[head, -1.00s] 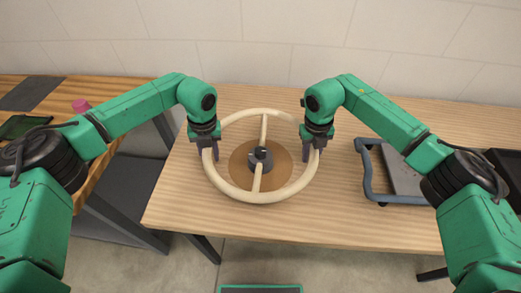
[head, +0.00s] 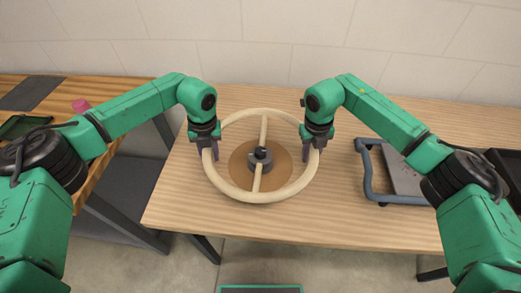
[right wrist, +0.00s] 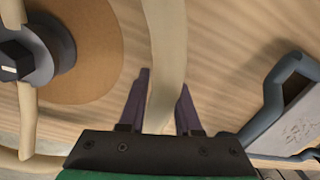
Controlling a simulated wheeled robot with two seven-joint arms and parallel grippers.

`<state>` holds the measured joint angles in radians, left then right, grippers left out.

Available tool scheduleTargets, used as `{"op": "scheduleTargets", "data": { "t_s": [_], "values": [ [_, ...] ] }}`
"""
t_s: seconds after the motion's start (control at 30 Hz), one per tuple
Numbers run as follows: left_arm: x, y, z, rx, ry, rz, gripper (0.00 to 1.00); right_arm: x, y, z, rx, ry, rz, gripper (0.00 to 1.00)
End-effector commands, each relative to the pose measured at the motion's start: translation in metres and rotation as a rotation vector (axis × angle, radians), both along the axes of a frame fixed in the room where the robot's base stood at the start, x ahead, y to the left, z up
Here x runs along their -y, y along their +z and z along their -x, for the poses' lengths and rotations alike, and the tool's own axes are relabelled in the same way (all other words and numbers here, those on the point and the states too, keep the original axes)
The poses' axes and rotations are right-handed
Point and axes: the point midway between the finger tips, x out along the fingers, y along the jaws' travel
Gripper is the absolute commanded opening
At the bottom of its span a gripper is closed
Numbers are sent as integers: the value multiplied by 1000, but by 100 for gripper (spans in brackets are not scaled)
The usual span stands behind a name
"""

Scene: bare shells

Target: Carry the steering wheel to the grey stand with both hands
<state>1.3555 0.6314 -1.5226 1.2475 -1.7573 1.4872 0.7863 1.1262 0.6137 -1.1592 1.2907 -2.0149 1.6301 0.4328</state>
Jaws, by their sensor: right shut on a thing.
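The steering wheel (head: 286,191) is a cream ring with one straight spoke bar and a dark hub (head: 260,159). It lies level over a round brown patch (head: 238,163) on the wooden table; I cannot tell whether it touches. My left gripper (head: 207,154) has its fingers at the left rim, pointing down; their gap is unclear. My right gripper (head: 312,156) is shut on the right rim. In the right wrist view the rim (right wrist: 166,60) runs between its dark fingers (right wrist: 161,105). I cannot identify the grey stand for certain.
A grey plate (head: 400,172) with a blue-grey tubular frame (head: 367,176) stands right of the wheel, partly behind my right arm. A dark tray (head: 508,170) is at the far right. A second table (head: 100,97) at left holds a pink object (head: 81,105). The table front is clear.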

Motion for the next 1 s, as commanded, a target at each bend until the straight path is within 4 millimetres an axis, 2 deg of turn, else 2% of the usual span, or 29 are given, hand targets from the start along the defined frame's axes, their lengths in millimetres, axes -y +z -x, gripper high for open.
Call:
{"op": "scheduleTargets", "data": {
  "t_s": [0.67, 0.77, 1.0],
  "values": [
    [0, 4, -1, 3, 1, 2, 0, 0, 4, -1, 4, -1, -2, 0],
    [0, 12, -1, 3, 1, 1, 0, 0, 12, -1, 3, -1, -1, 0],
    [0, 45, -1, 2, 1, 2, 0, 0, 45, -1, 3, -1, -1, 0]
  ]
}}
